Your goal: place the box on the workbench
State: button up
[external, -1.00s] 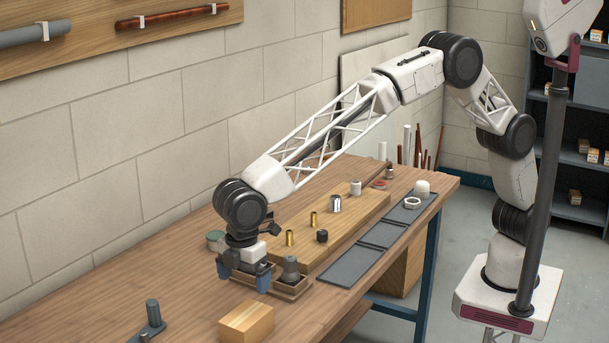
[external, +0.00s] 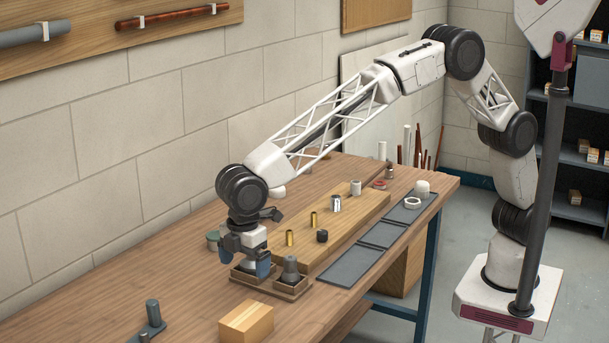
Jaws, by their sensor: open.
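A light brown box (external: 246,322) sits on the wooden workbench (external: 185,268) near its front edge. My gripper (external: 245,262) points down behind and above the box, apart from it. Its blue-tipped fingers are open around or just above a grey fitting (external: 250,267) in the left part of a small wooden tray (external: 291,292). I cannot tell whether the fingers touch that fitting. A second grey fitting (external: 291,270) stands in the tray's right part.
A wooden board (external: 340,225) holds several small fittings behind the tray. Grey mats (external: 347,273) lie along the front edge. A grey pipe piece (external: 153,313) stands at the front left. The left bench surface is mostly clear.

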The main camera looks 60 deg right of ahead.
jog(key=w+d+r+m, duration=0.2)
jog(key=w+d+r, duration=0.15)
jog(key=d, duration=0.85)
jog(key=w+d+r+m, duration=0.25)
jog(key=d+r, duration=0.25)
jog(key=d, duration=0.7)
jog(key=w+d+r+m, duration=0.25)
jog(key=d+r, duration=0.25)
jog(key=d, duration=0.6)
jog(key=s+d+r+m+t, duration=0.1)
jog(key=s+d+m, duration=0.35)
jog(key=d, duration=1.25)
jog(key=s+d+r+m+t, duration=0.1)
jog(key=s+d, duration=0.6)
jog(key=d, duration=1)
jog(key=s+d+f+m, duration=0.2)
jog(key=s+d, duration=0.4)
jog(key=s, duration=0.1)
jog(key=s+d+f+m, duration=0.3)
jog(key=s+d, duration=0.4)
jog(key=s, duration=0.1)
jog(key=shift+s+f+t, duration=0.3)
jog(key=shift+f, duration=0.05)
